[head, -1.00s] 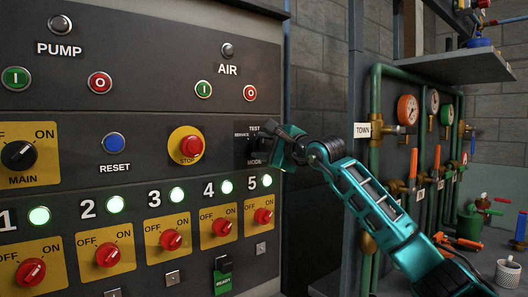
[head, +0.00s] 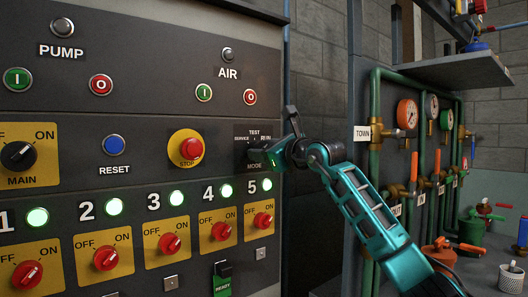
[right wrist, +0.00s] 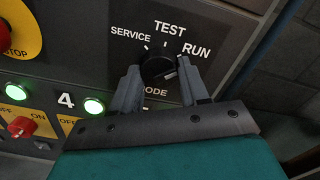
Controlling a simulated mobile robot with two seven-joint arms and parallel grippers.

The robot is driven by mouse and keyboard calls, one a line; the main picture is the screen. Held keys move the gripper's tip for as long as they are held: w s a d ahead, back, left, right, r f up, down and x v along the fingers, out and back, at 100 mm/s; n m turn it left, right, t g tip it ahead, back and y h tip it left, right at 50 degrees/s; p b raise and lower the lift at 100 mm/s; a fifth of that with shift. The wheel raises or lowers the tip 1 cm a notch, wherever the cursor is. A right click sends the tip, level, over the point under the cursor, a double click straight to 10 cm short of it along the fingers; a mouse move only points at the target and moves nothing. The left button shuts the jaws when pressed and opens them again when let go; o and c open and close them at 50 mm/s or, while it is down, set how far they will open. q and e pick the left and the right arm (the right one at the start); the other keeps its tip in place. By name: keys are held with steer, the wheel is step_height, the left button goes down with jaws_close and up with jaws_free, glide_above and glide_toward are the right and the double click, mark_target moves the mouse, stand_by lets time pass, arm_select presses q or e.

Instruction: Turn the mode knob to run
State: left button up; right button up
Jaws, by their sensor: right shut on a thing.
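The mode knob (right wrist: 158,67) is a small dark round knob under the labels SERVICE, TEST and RUN in the right wrist view. My right gripper (right wrist: 159,73) is shut on it, with one grey finger on each side. A small light mark shows at the knob's lower right; I cannot tell surely which label the knob points to. In the head view my right gripper (head: 281,153) is at the right edge of the mode plate (head: 245,150) and hides the knob. The RUN label shows above the gripper. My left gripper is not in view.
A red stop button (head: 190,147) on a yellow disc sits left of the mode plate. Several red switches and lit green lamps run below it. Green pipes with gauges (head: 407,112) and orange-handled valves stand to the right, behind my right arm.

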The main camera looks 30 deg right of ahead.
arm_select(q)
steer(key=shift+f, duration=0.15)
arm_select(e)
steer(key=shift+f, duration=0.1)
stand_by(0.3)
steer(key=o, duration=1)
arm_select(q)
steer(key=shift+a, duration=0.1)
arm_select(e)
steer(key=shift+o, duration=0.2)
arm_select(q)
steer(key=b, duration=0.1)
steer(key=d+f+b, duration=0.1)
steer(key=b, duration=0.1)
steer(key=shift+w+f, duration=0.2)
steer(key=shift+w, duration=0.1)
arm_select(e)
steer(key=s, duration=1.3)
steer(key=shift+d, duration=0.45)
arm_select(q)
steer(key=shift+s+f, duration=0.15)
arm_select(e)
steer(key=shift+w, duration=0.1)
